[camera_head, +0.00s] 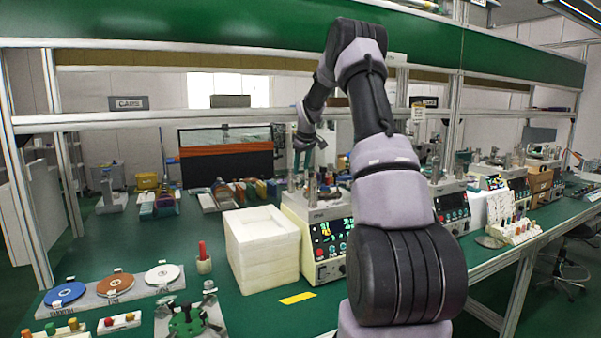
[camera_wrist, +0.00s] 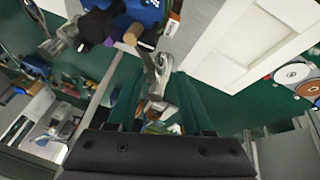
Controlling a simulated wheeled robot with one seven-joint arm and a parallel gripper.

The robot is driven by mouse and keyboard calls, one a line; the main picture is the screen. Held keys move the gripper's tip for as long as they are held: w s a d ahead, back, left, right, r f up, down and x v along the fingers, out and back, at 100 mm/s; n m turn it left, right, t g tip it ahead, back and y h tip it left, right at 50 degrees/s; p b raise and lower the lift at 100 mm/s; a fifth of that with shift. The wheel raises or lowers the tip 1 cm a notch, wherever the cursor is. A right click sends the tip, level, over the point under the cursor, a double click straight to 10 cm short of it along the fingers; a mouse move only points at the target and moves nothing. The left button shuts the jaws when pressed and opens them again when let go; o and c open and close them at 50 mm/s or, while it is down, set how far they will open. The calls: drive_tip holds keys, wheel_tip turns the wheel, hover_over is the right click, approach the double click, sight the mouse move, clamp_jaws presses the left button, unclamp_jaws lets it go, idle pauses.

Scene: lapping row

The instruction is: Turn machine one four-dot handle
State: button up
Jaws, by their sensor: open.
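The nearest lapping machine (camera_head: 325,235), a pale box with a lit dark front panel, stands right of centre in the head view. Metal parts (camera_head: 325,190) rise from its top. My gripper (camera_head: 304,158) is above the machine's left rear top. In the wrist view its two green fingers (camera_wrist: 158,98) are apart, and a metal lever-like part (camera_wrist: 158,77) shows between them; I cannot tell whether they touch it. A tan knob (camera_wrist: 132,36) is beside it, near the machine's blue panel (camera_wrist: 140,10). No dot marks are legible, so I cannot pick out the four-dot handle.
White foam blocks (camera_head: 262,250) stand left of the machine. Discs (camera_head: 115,284) on a plate, a red-topped holder (camera_head: 203,262) and a green fixture (camera_head: 187,322) are further left and in front. More machines (camera_head: 450,205) stand to the right. A green shelf beam (camera_head: 200,28) runs overhead.

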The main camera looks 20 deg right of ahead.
drive_tip(key=shift+x, duration=1.3)
clamp_jaws()
idle(0.5)
